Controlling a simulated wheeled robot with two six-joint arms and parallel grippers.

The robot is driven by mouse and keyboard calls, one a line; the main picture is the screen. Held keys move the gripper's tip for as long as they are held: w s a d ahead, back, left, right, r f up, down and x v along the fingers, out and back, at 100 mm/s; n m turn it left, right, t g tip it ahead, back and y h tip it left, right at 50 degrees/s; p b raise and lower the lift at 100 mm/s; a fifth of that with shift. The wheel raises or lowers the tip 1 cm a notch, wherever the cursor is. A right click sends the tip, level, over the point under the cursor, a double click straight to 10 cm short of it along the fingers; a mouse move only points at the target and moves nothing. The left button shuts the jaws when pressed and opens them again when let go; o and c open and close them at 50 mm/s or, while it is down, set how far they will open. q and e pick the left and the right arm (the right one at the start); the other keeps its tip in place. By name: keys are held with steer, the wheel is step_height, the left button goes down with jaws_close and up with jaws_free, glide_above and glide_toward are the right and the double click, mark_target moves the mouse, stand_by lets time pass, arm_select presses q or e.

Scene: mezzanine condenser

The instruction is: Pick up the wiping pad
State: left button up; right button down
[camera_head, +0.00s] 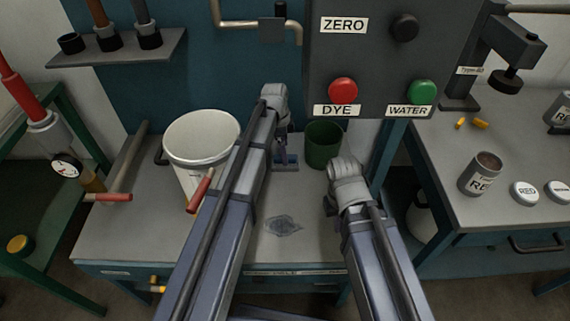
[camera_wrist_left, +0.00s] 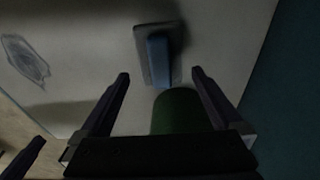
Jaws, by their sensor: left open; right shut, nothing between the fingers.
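The wiping pad (camera_wrist_left: 144,54) is a grey plate with a blue grip bar, lying on the grey bench top. In the head view it shows (camera_head: 290,166) just left of the green cup (camera_head: 322,150), partly behind my left arm's end. My left gripper (camera_wrist_left: 160,76) is open and empty above the bench. Its fingertips frame the near end of the pad in the wrist view, apart from it as far as I can see. My right gripper (camera_head: 329,207) is shut and empty, low over the bench in front of the green cup.
A white bucket (camera_head: 201,138) stands left of my left arm. A grey smeared patch (camera_head: 284,225) marks the bench front. The control panel (camera_head: 375,60) with red and green buttons hangs above. A side bench (camera_head: 500,205) with cans is at right.

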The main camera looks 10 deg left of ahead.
mark_target(277, 165)
arm_select(q)
step_height(277, 165, down, 5)
steer(key=b, duration=0.4)
steer(key=shift+d+r, duration=0.1)
arm_select(e)
step_height(277, 165, down, 5)
steer(key=shift+r, duration=0.1)
arm_select(q)
steer(key=shift+r, duration=0.1)
arm_select(e)
steer(key=shift+r, duration=0.1)
arm_select(q)
steer(key=c, duration=1.1)
steer(key=shift+r, duration=0.15)
arm_select(e)
steer(key=shift+r, duration=0.15)
